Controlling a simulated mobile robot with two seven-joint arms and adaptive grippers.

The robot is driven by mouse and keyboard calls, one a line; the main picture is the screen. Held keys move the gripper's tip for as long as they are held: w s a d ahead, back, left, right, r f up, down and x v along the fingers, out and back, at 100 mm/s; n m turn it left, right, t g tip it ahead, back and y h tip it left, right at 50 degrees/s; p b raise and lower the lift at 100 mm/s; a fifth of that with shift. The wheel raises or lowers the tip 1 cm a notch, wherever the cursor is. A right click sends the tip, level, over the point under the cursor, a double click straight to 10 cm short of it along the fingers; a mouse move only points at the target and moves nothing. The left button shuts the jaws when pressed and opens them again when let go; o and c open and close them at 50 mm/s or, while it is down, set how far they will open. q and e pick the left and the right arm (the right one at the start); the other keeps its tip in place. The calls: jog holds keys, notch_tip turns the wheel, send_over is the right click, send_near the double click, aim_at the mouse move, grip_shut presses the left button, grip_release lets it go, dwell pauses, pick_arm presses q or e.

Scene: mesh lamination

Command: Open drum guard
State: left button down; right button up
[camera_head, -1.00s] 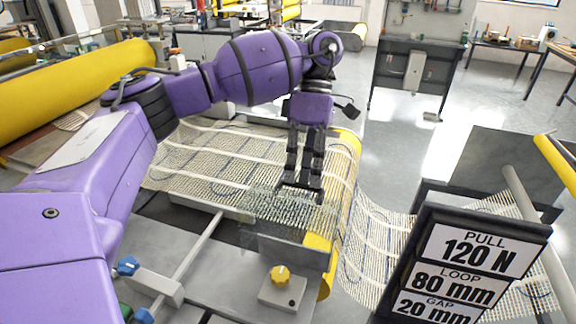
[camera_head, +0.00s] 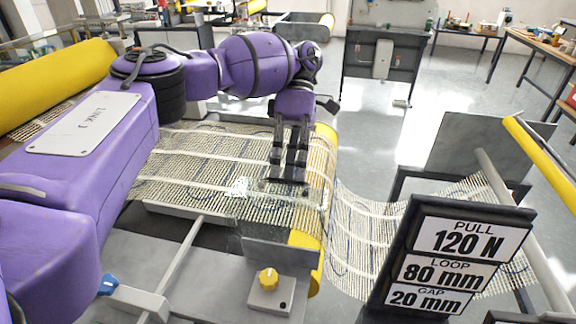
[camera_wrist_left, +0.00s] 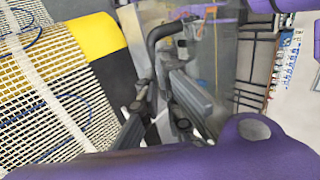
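The drum guard (camera_head: 285,195) looks like a clear panel over the mesh at the drum in the head view; its outline is faint. In the left wrist view a clear panel (camera_wrist_left: 215,45) carries a bent black handle (camera_wrist_left: 153,48). My left gripper (camera_head: 288,178) points down with its fingertips at a dark bar at the guard's edge. In the wrist view its fingers (camera_wrist_left: 158,90) stand apart near the handle's lower end; I see no firm grip. The yellow drum (camera_head: 325,150) shows beyond the mesh (camera_head: 200,160). My right gripper is out of view.
A sign (camera_head: 455,260) reading pull 120 N, loop 80 mm, gap 20 mm stands at front right. A yellow knob (camera_head: 268,280) on a grey box is in front of the guard. A yellow roll (camera_head: 60,85) lies at left. Open floor shows at the back right.

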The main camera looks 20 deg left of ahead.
pick_arm(q)
jog(key=f, duration=0.3)
jog(key=shift+s+d+f, duration=0.15)
jog(key=shift+s+f, duration=0.1)
jog(key=shift+s, duration=0.1)
jog(key=c, duration=1.8)
grip_release()
jog(key=shift+r, duration=0.35)
jog(key=shift+c, duration=0.2)
jog(key=shift+r, duration=0.15)
notch_tip(320, 180, up, 10)
send_over(289, 181)
jog(key=w, duration=0.2)
jog(key=shift+s+a+r, duration=0.1)
jog(key=shift+s+a, duration=0.15)
jog(key=shift+a, duration=0.2)
